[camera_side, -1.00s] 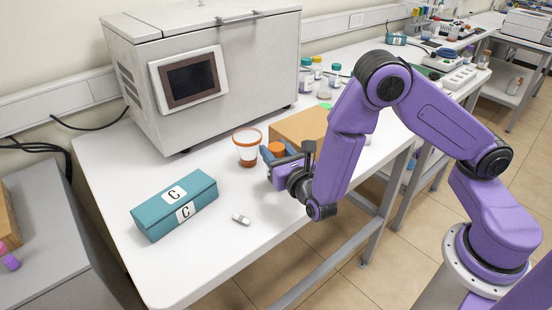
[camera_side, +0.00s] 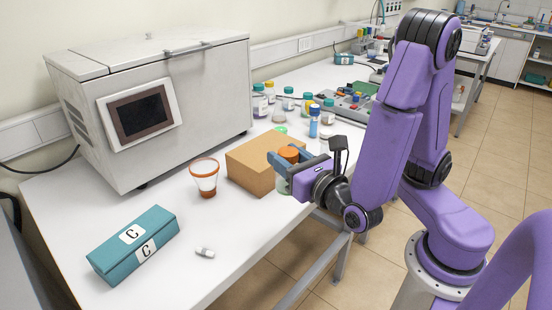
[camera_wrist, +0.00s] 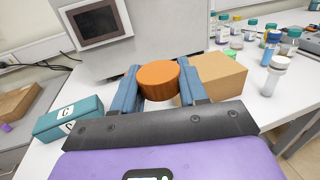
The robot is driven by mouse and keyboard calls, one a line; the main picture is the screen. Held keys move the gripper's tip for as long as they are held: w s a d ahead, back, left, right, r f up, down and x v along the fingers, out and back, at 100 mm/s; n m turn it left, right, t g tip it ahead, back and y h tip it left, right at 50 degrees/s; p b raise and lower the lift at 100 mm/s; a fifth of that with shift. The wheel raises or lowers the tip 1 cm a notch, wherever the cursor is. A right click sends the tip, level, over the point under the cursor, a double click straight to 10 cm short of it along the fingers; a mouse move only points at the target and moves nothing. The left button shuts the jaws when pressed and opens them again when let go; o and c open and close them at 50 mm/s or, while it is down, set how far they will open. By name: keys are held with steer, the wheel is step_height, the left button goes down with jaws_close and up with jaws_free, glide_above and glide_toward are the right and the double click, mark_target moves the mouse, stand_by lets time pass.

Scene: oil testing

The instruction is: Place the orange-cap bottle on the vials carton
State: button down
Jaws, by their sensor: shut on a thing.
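My gripper (camera_side: 294,163) is shut on the orange-cap bottle, whose orange cap (camera_side: 289,154) shows between the fingers. In the wrist view the cap (camera_wrist: 158,80) sits between the two blue fingers, and the bottle's body is hidden. In the side view, a little of the pale body (camera_side: 284,186) shows below the fingers. The bottle looks upright. A plain brown carton (camera_side: 255,168) stands just left of the gripper in the side view and right of the cap in the wrist view (camera_wrist: 222,78). Whether the bottle touches the carton or the table cannot be told.
A teal box marked C (camera_side: 134,245) lies at the front left, near a small white piece (camera_side: 205,252). A large grey machine (camera_side: 150,105) fills the back left.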

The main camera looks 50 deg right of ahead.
steer(key=w+d+r+m+g+h, duration=0.3)
steer(key=d+r+m+h, duration=0.15)
steer(key=d, duration=0.25)
steer(key=w+d+r+m+g+h, duration=0.2)
steer(key=w+d+r+m+h, duration=0.1)
steer(key=d+r+h, duration=0.25)
steer(key=shift+n+y, duration=0.25)
steer(key=shift+y, duration=0.25)
steer(key=shift+w+d+f, duration=0.35)
steer(key=shift+w+f, duration=1.85)
steer(key=shift+f, duration=0.1)
steer(key=shift+w+d+f, duration=0.4)
steer(key=shift+w+f, duration=1.8)
steer(key=shift+f, duration=0.05)
steer(key=shift+w+d+f, duration=0.35)
steer(key=shift+w+f, duration=1.85)
steer(key=shift+f, duration=0.1)
steer(key=shift+f, duration=0.15)
steer(key=c, duration=0.6)
jaws_free()
